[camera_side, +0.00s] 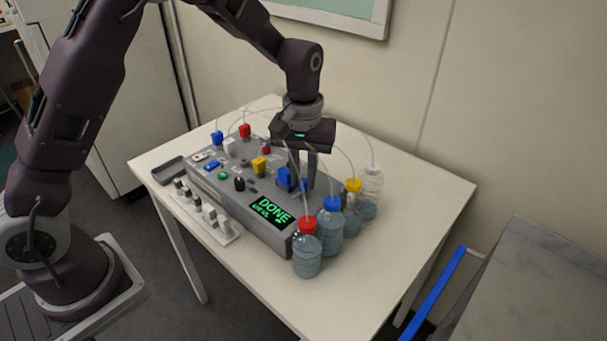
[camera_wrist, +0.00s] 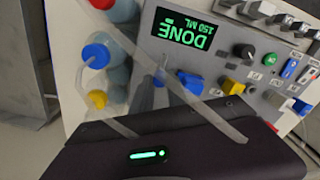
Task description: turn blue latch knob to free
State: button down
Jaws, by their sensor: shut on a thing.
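My gripper (camera_side: 309,180) points straight down over the right end of the grey console (camera_side: 268,231), its fingers close together. A small blue piece, which I take to be the blue latch knob (camera_side: 304,186), shows at the fingertips, and my gripper is shut on it. The fingers hide most of it, so its turn angle cannot be read. A larger blue block (camera_side: 284,178) stands just left of the fingers; it also shows in the wrist view (camera_wrist: 190,82). In the wrist view, my gripper (camera_wrist: 158,88) is partly hidden by a clear tube.
The console display (camera_side: 272,213) reads DONE, 150 ML. Bottles with red (camera_side: 308,226), blue (camera_side: 332,204) and yellow (camera_side: 354,185) caps stand close by at the right. Thin tubes arch around my gripper. A yellow block (camera_side: 260,165) is farther left. The table's right side is clear.

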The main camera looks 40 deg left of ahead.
aim_at(303, 180)
jog(key=c, duration=1.3)
grip_release()
notch_tip(303, 180, up, 7)
jog(key=shift+r, duration=0.1)
jog(key=s+a+r+m+t, duration=0.1)
jog(key=s+r+m+t, duration=0.1)
jog(key=s+r, duration=0.55)
jog(key=s+a+r+m+t, duration=0.2)
jog(key=s+r, duration=0.2)
jog(key=s, duration=0.6)
jog(key=s+f+m+t, duration=0.1)
jog(key=s, duration=0.8)
jog(key=shift+a+f+m+t, duration=0.3)
jog(key=shift+a+f, duration=0.1)
jog(key=shift+a, duration=0.05)
